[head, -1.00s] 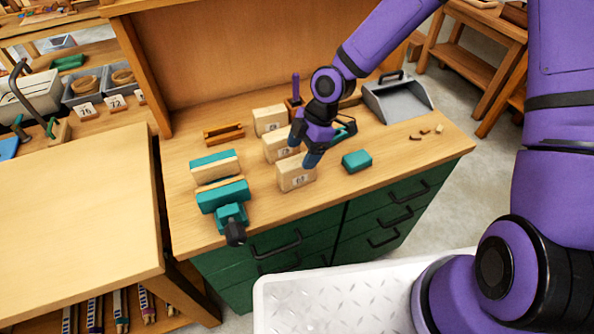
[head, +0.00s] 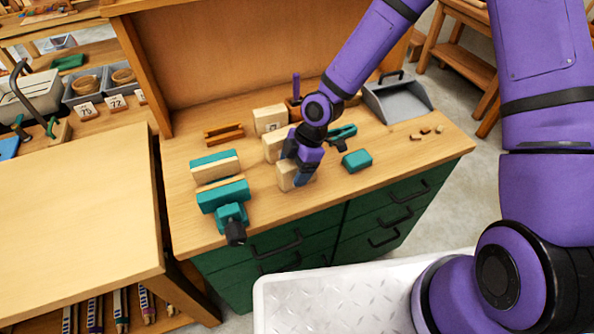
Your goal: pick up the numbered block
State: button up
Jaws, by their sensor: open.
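Three pale wooden numbered blocks stand in a row on the workbench in the head view. The middle block (head: 272,146) is partly behind my gripper. The front block (head: 284,177) is mostly covered by my gripper, and its number is hidden. My gripper (head: 297,177) is open and reaches down at the front block, with a blue finger in front of its right part. I cannot tell whether the fingers touch the block.
A teal vise (head: 226,200) with wooden jaws is left of the blocks. A teal block (head: 357,160) lies to the right, and a teal-handled tool (head: 342,132) lies behind it. A grey dustpan (head: 397,98) is at the back right.

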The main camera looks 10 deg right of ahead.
jog(key=shift+f, duration=0.2)
jog(key=shift+c, duration=0.2)
jog(key=c, duration=1.1)
jog(key=shift+r, duration=0.25)
